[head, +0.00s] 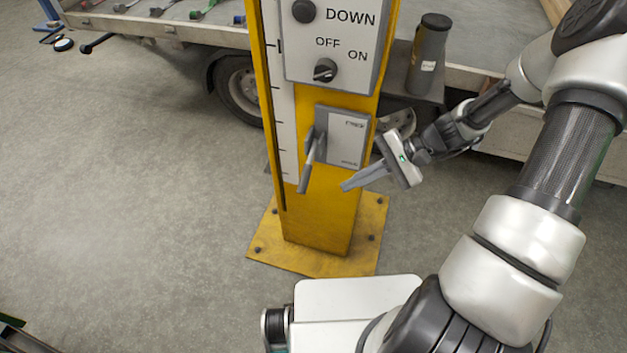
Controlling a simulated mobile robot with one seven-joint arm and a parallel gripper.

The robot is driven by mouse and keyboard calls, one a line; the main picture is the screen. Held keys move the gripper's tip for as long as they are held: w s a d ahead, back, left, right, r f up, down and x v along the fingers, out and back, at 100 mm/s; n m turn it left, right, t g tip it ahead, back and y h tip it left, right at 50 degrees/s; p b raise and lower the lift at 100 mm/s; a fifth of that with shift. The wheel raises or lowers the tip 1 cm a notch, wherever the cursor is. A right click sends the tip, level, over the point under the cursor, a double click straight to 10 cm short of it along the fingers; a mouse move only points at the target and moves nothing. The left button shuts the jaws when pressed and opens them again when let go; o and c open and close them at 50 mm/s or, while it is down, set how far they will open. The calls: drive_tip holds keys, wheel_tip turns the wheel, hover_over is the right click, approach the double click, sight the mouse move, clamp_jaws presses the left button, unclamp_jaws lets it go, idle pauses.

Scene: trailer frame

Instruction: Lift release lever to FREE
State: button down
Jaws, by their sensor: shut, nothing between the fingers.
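The release lever (307,168) is a grey handle on the left side of a grey plate (346,137) on the yellow post (325,215). The lever hangs down and tilts slightly, with its end lowest at the left. The plate has small lettering at its top and bottom that is too small to read surely. My gripper (345,186) is shut and empty. Its fingers point left, to the right of the lever's lower end and apart from it in the picture. The depth between them is hard to tell.
Above the plate is a control box (333,45) with a DOWN button and an OFF/ON rotary switch (325,70). The post's yellow base plate (290,257) is bolted to the floor. A trailer bed with a dark bottle (428,55) stands behind.

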sight(308, 168)
drive_tip(key=w+f+m+t+y+b, duration=0.1)
drive_tip(key=w+f+m+t+y, duration=0.1)
drive_tip(key=f, duration=0.4)
drive_tip(key=w+f+m+t+y+b, duration=0.1)
drive_tip(key=w+f+m+t+y, duration=0.1)
drive_tip(key=f+m+t, duration=0.3)
wheel_tip(308, 168, down, 2)
drive_tip(key=shift+w+f+m+y+b, duration=0.1)
drive_tip(key=shift+w+m+y+b, duration=0.25)
drive_tip(key=shift+w+m, duration=0.45)
drive_tip(key=b+x, duration=0.1)
drive_tip(key=x, duration=0.9)
drive_tip(key=shift+s+d+r+p, duration=0.1)
drive_tip(key=shift+s+r, duration=0.2)
drive_tip(key=shift+r, duration=0.3)
drive_tip(key=shift+s+a+r+p, duration=0.1)
drive_tip(key=shift+s+r, duration=0.15)
drive_tip(key=shift+r, duration=0.3)
drive_tip(key=shift+s+d+r+p, duration=0.1)
drive_tip(key=shift+s+r, duration=0.2)
drive_tip(key=shift+r, duration=0.3)
drive_tip(key=shift+r, duration=0.1)
